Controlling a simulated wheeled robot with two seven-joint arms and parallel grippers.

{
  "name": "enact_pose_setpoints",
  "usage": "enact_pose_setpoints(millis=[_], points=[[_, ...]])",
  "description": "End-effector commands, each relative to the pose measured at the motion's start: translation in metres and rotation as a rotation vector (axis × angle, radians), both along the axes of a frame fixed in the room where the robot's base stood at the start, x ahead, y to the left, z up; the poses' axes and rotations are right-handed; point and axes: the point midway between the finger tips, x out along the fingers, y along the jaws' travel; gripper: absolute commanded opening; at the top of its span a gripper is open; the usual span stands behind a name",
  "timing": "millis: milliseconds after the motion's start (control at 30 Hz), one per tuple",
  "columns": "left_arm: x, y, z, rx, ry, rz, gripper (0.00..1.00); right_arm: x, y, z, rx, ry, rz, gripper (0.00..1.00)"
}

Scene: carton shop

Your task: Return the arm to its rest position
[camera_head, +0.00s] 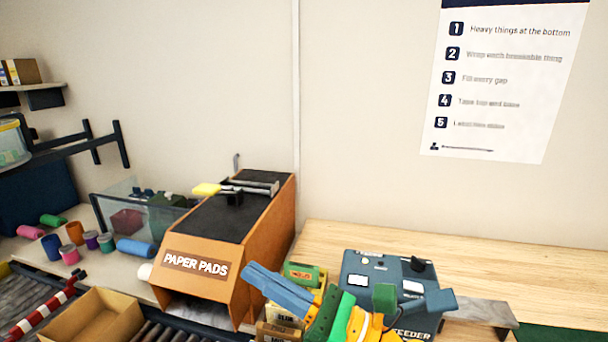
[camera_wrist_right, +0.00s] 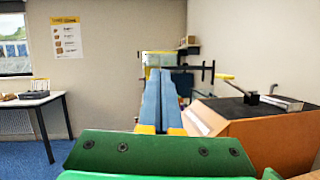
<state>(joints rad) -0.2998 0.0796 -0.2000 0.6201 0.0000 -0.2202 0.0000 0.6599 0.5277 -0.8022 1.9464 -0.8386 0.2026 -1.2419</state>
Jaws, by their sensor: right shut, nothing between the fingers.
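My right gripper (camera_head: 250,273) shows at the lower middle of the head view, with blue fingers, green pads and a yellow body. Its fingers point up and to the left, in front of the right side of the paper pads box (camera_head: 262,245). In the right wrist view the two blue fingers (camera_wrist_right: 160,84) lie together, shut and empty. The box (camera_wrist_right: 265,135) stands to their right there. Whether the gripper touches it I cannot tell. My left gripper is not in view.
A dark blue feeder (camera_head: 385,268) stands on the wooden bench (camera_head: 480,255), partly hidden by my arm. Small boxes (camera_head: 300,272) sit behind the gripper. An open carton (camera_head: 95,318) is on rollers at lower left. Several coloured rolls (camera_head: 135,248) lie near a clear bin.

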Motion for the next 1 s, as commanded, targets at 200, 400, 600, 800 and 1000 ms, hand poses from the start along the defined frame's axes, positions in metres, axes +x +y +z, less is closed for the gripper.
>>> enact_pose_setpoints(millis=[200, 400, 600, 800, 1000], points=[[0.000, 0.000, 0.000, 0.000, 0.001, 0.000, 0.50, 0.056, -0.146, -0.123, 1.171, 1.313, -0.427, 0.00], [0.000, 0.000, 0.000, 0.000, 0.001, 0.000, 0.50, -0.015, -0.201, -0.252, 1.781, 1.820, -0.797, 0.00], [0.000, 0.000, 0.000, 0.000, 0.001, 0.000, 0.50, -0.104, -0.217, -0.317, -2.120, -1.964, 1.124, 0.00], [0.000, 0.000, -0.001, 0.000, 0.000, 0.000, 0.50, -0.173, -0.220, -0.357, -1.918, -1.626, 1.172, 0.00], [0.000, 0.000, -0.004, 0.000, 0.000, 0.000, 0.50, -0.170, -0.219, -0.432, -1.880, -1.617, 1.213, 0.00]])
